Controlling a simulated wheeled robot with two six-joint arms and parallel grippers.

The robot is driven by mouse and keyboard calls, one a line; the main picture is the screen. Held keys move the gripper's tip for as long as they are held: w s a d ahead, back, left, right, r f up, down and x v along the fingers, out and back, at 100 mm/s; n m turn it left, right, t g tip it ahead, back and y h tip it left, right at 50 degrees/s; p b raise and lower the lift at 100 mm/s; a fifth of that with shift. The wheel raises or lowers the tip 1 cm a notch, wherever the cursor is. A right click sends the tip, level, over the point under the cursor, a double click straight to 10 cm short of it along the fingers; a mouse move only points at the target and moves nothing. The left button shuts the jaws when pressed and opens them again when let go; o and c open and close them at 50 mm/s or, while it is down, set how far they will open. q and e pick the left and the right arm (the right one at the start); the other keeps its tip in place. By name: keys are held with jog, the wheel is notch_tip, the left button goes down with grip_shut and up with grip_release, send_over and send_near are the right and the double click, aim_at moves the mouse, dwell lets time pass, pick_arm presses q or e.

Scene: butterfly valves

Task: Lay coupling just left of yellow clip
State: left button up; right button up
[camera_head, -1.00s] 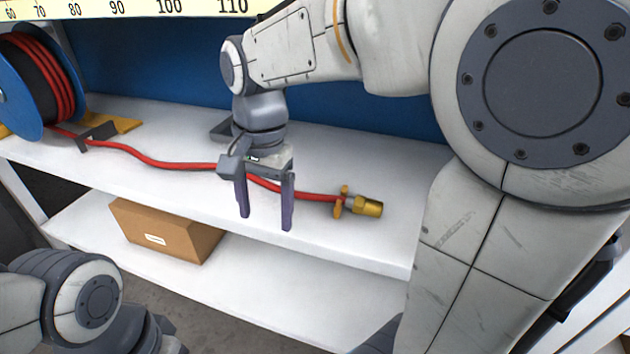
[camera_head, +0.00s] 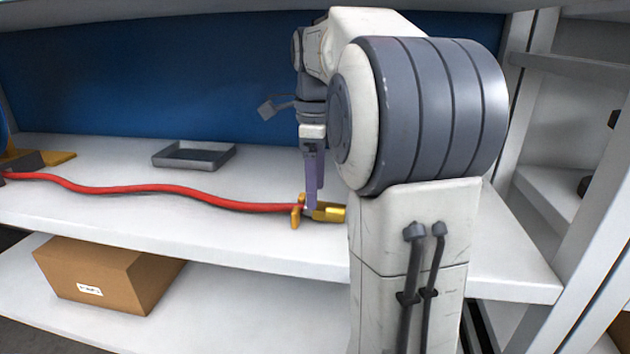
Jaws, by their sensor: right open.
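The brass coupling (camera_head: 328,212) lies at the right end of the red hose (camera_head: 170,190) on the white shelf, with an orange-yellow winged collar (camera_head: 297,212) behind it. My right gripper (camera_head: 313,205) points down at the coupling, open, its fingers seen edge-on. A finger overlaps the joint between collar and brass body; I cannot tell whether it touches. My right arm hides the shelf just right of the coupling. No separate yellow clip is clear to me; a flat yellow piece (camera_head: 58,157) lies far left by a dark grey bracket (camera_head: 22,162). My left gripper is out of view.
An empty grey tray (camera_head: 194,156) sits toward the back of the shelf. A blue back panel (camera_head: 150,80) stands behind. A cardboard box (camera_head: 100,278) is on the lower shelf. The shelf in front of the tray is clear except for the hose.

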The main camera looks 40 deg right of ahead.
notch_tip(320, 180, down, 4)
jog(key=shift+f+b, duration=0.2)
jog(key=shift+b, duration=0.9)
grip_shut()
jog(key=shift+r+p, duration=3.2)
jog(key=shift+p, duration=0.65)
